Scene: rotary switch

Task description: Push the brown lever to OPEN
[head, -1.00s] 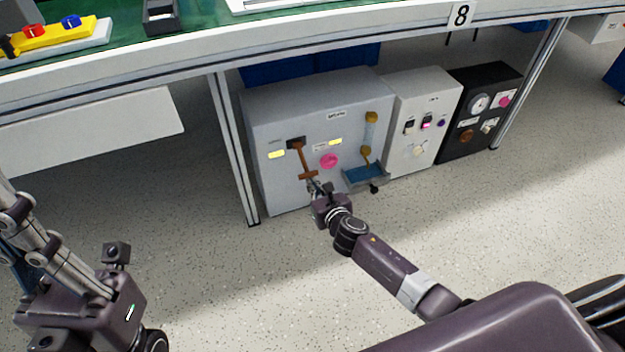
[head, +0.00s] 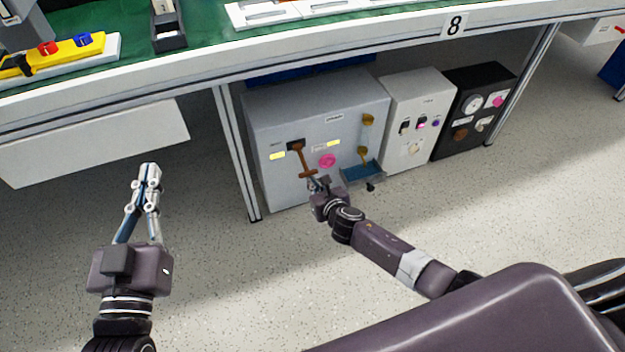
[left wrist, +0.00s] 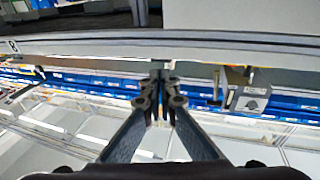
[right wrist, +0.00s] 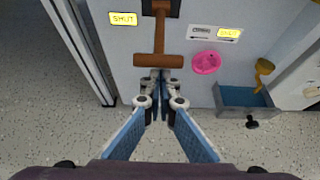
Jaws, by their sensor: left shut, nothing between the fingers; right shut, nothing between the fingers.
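The brown lever (head: 302,160) is T-shaped and hangs from a dark slot on the front of a grey cabinet (head: 345,105). In the right wrist view its crossbar (right wrist: 158,61) faces me. A yellow label (right wrist: 123,18) left of it reads SHUT; I cannot read the right yellow label (right wrist: 229,33) surely. My right gripper (head: 313,183) is shut and empty, its tips just under the crossbar; I cannot tell whether they touch it. My left gripper (head: 149,168) is shut and empty, raised over the floor at left, far from the lever.
A pink knob (head: 327,160) and a blue tray (head: 361,173) are right of the lever. A white box (head: 417,115) and a black box (head: 478,105) stand further right. A table leg (head: 236,155) is left of the cabinet, with the tabletop above.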

